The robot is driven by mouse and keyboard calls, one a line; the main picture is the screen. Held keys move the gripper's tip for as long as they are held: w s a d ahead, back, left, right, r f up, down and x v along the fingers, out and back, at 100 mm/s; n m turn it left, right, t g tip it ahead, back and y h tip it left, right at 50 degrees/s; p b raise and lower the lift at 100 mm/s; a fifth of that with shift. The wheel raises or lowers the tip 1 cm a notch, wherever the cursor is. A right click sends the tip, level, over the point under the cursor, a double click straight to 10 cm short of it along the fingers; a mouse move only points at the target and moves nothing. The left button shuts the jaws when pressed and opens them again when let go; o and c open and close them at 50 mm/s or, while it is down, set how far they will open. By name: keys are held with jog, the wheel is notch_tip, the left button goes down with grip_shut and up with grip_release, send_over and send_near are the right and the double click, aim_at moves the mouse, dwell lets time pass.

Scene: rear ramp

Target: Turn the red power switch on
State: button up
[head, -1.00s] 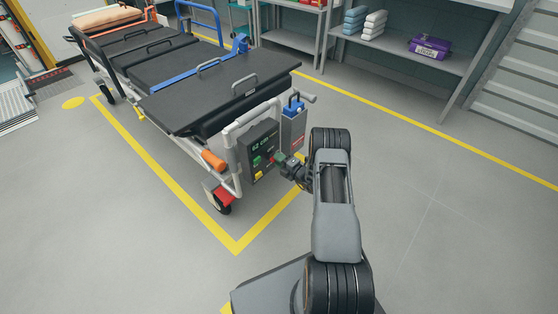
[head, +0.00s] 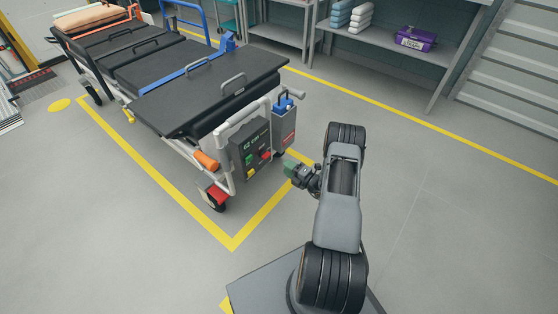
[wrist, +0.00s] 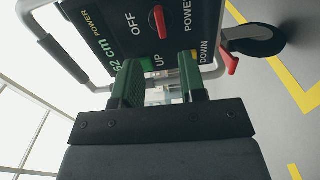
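The dark control box (head: 250,149) hangs at the near end of the stretcher (head: 195,85). The wrist view shows its face with the red power switch (wrist: 159,22), a narrow handle lying roughly up and down in that picture. The word OFF stands to its left and POWER labels are on either side. A green UP button (wrist: 146,63) and a yellow DOWN button (wrist: 194,56) lie near the fingertips. My gripper (wrist: 159,62) has its two green fingers apart, with nothing between them. In the head view my gripper (head: 290,171) is right of the box, clear of it.
A grey box with a blue top (head: 284,125) is mounted beside the control box. An orange grip (head: 206,160) and a wheel (head: 214,198) are at the stretcher's near corner. A shelf with a purple case (head: 415,38) stands behind. The floor on the right is clear.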

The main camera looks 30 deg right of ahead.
jog(key=shift+p+v, duration=0.3)
jog(key=shift+v, duration=1.6)
